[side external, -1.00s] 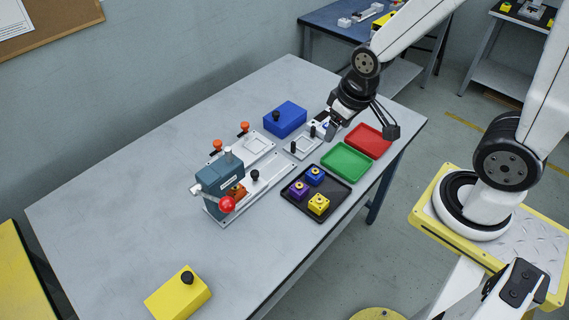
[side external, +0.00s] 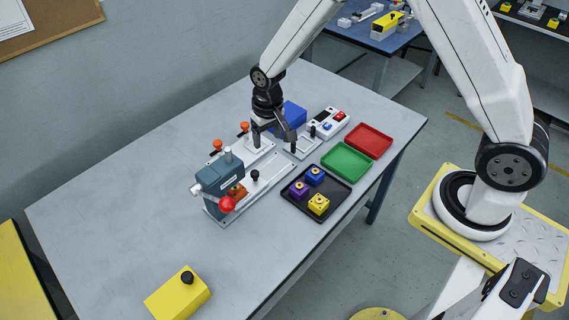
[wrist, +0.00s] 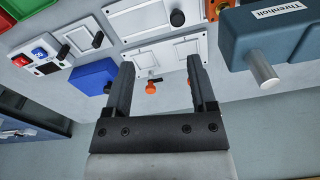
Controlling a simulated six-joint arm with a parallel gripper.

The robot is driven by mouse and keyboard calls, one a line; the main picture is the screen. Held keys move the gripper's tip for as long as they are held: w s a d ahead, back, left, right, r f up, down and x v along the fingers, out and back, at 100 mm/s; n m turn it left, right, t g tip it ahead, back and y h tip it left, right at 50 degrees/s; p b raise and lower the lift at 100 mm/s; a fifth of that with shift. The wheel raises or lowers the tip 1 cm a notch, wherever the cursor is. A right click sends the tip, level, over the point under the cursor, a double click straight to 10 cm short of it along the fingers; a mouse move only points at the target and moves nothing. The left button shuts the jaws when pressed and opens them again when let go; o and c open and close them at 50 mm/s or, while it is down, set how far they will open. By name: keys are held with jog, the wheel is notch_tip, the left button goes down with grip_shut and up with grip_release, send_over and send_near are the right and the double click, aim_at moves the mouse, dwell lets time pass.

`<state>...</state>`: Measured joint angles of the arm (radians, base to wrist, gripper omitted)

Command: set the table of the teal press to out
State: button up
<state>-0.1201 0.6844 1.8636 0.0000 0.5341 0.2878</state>
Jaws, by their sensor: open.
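The teal press (side external: 218,179) stands at the left of the bench fixtures, with a red ball (side external: 227,204) on its front. Its pale base plate (side external: 279,173) runs out to the right, and a black knob (side external: 255,174) stands on it close to the press. An orange block (side external: 237,190) sits under the press head. In the wrist view the press (wrist: 270,35) is at the upper right and a black knob (wrist: 177,18) is at the top. My gripper (side external: 273,138) is open and empty, above the fixture behind the press plate; its fingers (wrist: 160,66) straddle nothing.
The fixture with two orange toggles (wrist: 151,88) lies below my fingers. A blue block (side external: 291,113) is close behind my gripper. A black tray (side external: 318,217) with several coloured blocks, a green tray (side external: 346,161) and a red tray (side external: 369,140) lie right.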

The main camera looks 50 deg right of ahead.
send_over(255, 172)
jog(key=shift+m+g, duration=0.3)
notch_tip(255, 172, down, 6)
jog(key=shift+a+r, duration=0.1)
jog(key=shift+f, duration=3.85)
grip_shut()
